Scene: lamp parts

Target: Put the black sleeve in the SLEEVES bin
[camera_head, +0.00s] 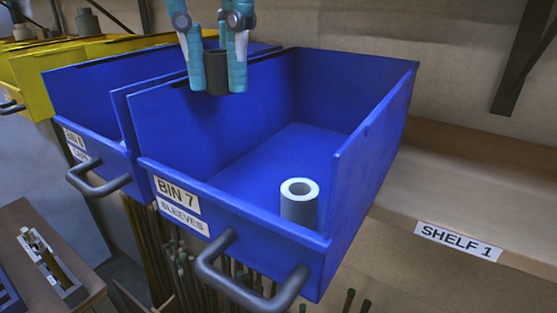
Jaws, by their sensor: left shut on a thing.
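My left gripper (217,80) comes down from the top of the head view. Its teal fingers are shut on a dark, short cylinder, the black sleeve (216,74), held upright between them. It hangs above the left back part of a blue bin labelled BIN 7 SLEEVES (346,175). The bin is open at the top, with a dark handle at the front. A grey-white hollow sleeve (299,203) stands upright inside it near the front right corner. My right gripper is not in view.
Another blue bin (85,120) adjoins on the left, with yellow bins (28,75) beyond it. A wooden shelf labelled SHELF 1 (480,190) lies to the right. A brown surface (35,225) with small parts is at lower left. The floor of the SLEEVES bin is mostly clear.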

